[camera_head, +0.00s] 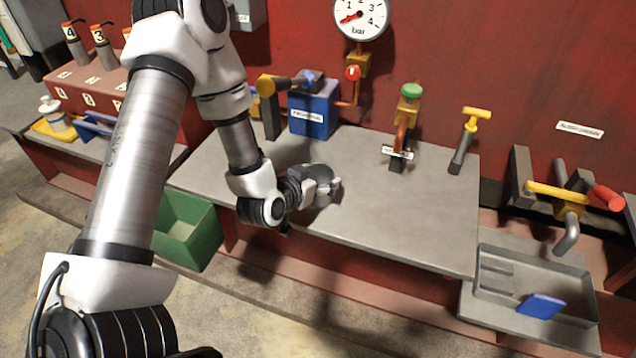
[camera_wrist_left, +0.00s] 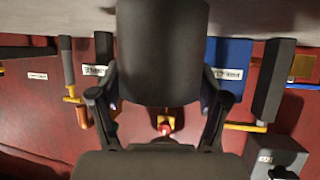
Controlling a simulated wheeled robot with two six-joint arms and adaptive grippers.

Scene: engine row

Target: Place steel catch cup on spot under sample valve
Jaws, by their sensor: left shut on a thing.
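The steel catch cup, a dark grey cylinder (camera_wrist_left: 162,50), fills the upper middle of the left wrist view. My left gripper (camera_wrist_left: 160,100) is shut on it, with one finger on each side. In the head view my left gripper (camera_head: 325,186) is low over the middle of the grey bench, and the cup is largely hidden there. I cannot tell whether the cup touches the bench. The sample valve (camera_head: 409,110), a copper pipe with a green knob, stands to the right and behind the gripper. A white label (camera_head: 397,153) is at its foot. My right gripper is not in view.
The grey bench top (camera_head: 420,220) is clear in front of the valve. A yellow T-handle valve (camera_head: 470,135) stands right of it. A blue box (camera_head: 313,110) is at back left. A green bin (camera_head: 185,230) and a grey tray (camera_head: 535,285) flank the bench.

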